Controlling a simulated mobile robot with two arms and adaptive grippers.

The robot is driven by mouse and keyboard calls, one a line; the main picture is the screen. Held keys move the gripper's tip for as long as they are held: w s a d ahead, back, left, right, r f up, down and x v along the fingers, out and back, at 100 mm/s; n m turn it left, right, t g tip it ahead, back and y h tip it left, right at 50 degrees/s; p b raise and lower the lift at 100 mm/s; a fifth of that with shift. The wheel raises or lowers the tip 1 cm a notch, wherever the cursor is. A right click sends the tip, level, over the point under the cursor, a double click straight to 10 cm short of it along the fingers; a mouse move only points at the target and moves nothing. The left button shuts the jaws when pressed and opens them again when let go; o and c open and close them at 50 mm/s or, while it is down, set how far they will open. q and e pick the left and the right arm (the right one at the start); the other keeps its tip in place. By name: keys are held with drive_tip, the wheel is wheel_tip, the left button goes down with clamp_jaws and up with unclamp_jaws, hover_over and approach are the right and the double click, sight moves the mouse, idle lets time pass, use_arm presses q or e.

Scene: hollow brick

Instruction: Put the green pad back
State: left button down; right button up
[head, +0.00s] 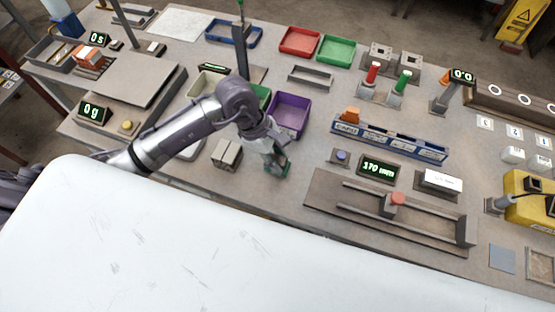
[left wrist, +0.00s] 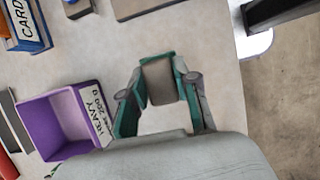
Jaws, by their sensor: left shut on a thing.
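My left gripper (head: 276,168) is low over the near edge of the table, in front of the purple tray (head: 289,115). In the left wrist view its teal-green fingers (left wrist: 160,88) are shut on a grey-brown block (left wrist: 159,82). Green shows along the sides of the block, and I cannot tell how much is finger and how much is a pad. I cannot make out a separate green pad for certain. My right gripper is not in view.
Grey blocks (head: 227,153) lie left of the gripper. The purple tray (left wrist: 62,122) has a "HEAVY" label. Red (head: 300,41) and green (head: 337,50) trays sit at the back. A slide gauge (head: 390,210) is at the right. Bare table lies around the gripper.

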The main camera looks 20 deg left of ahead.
use_arm(q)
wheel_tip(320, 180, down, 2)
drive_tip(key=shift+f+p, duration=0.1)
drive_tip(key=shift+p, duration=0.25)
drive_tip(key=shift+f, duration=0.25)
drive_tip(key=shift+f, duration=0.1)
drive_tip(key=c, duration=1.3)
unclamp_jaws()
drive_tip(key=o, duration=0.4)
drive_tip(key=shift+o, duration=0.2)
